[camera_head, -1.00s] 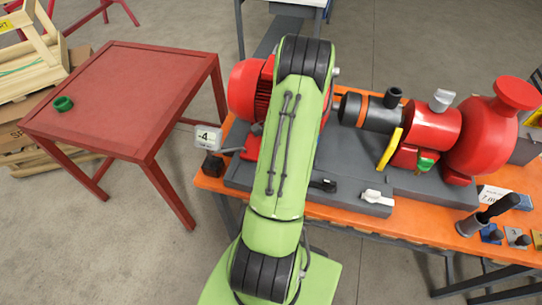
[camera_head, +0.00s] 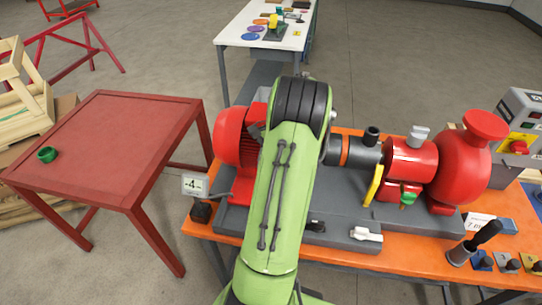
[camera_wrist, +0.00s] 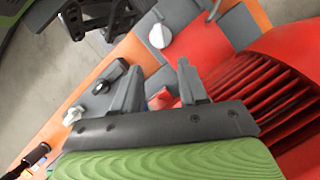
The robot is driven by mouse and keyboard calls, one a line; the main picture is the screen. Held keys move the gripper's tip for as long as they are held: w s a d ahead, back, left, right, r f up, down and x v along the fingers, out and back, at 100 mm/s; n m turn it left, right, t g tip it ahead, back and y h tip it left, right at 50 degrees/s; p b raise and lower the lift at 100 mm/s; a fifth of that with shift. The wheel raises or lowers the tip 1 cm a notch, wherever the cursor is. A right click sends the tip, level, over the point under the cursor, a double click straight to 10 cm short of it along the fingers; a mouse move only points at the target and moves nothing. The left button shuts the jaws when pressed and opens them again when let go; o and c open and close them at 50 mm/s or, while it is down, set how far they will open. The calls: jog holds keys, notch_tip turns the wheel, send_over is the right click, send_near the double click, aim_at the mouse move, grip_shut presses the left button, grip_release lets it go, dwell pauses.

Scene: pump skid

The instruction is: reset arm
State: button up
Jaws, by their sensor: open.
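My gripper (camera_wrist: 158,82) shows in the wrist view with its two grey fingers apart and nothing between them. The red ribbed motor (camera_wrist: 285,85) lies just to the right of the fingers in that view; I cannot tell whether they touch. My green arm (camera_head: 285,185) is raised over the pump skid in the head view and hides my gripper there. Behind the arm, the red motor (camera_head: 232,136) shows in part on the grey base plate (camera_head: 345,205). The red pump (camera_head: 460,165) stands at the right end.
The orange bench (camera_head: 215,245) carries the skid, a gauge display (camera_head: 194,185) and a black-handled tool (camera_head: 474,243). A white table (camera_head: 235,32) stands behind. Grey floor is open between them.

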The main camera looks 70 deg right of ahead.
jog(key=shift+v, duration=1.25)
